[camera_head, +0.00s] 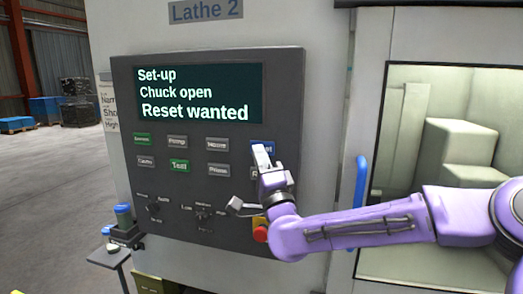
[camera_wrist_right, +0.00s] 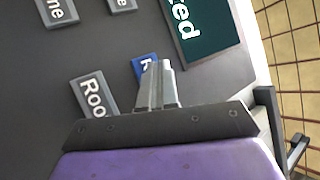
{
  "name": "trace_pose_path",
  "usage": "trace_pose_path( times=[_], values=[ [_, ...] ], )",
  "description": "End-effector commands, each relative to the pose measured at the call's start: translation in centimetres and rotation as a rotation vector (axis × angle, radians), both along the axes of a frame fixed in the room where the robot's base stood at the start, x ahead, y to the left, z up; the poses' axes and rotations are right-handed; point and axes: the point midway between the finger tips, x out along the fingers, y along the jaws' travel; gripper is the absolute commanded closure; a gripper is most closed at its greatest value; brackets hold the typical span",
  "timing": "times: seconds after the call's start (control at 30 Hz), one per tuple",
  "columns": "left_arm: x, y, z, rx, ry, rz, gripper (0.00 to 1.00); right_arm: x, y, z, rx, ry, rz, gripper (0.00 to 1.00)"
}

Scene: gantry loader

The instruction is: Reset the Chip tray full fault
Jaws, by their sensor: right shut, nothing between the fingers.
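The dark control panel (camera_head: 210,225) of Lathe 2 carries a screen (camera_head: 199,92) reading "Set-up", "Chuck open", "Reset wanted". A blue button (camera_head: 264,147), its label partly covered and ending in "et", is at the right end of the upper button row. My right gripper (camera_head: 262,154) is shut and empty, its tips overlapping this button's lower part. In the right wrist view the blue button (camera_wrist_right: 142,66) shows an "R" beside the fingertips (camera_wrist_right: 158,68). I cannot tell whether the tips touch it. My left gripper is out of view.
A grey button starting "Roo" (camera_wrist_right: 94,93) lies close to the fingers. A red stop button (camera_head: 260,234) is beside my wrist. A blue door handle (camera_head: 360,182) stands right of the panel.

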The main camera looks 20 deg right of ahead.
Motion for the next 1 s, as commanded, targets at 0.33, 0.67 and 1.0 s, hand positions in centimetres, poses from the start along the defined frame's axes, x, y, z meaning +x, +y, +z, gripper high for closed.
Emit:
trace_pose_path(
  times=[0.33,0.67,1.0],
  values=[
    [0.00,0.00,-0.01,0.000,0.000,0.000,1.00,0.05,-0.04,-0.02,0.000,0.001,0.001,1.00],
    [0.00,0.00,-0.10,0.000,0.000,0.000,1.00,0.36,-0.23,-0.05,0.000,0.001,0.001,1.00],
    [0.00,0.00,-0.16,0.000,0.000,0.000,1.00,0.68,-0.47,-0.01,0.000,0.000,0.000,1.00]
  ],
)
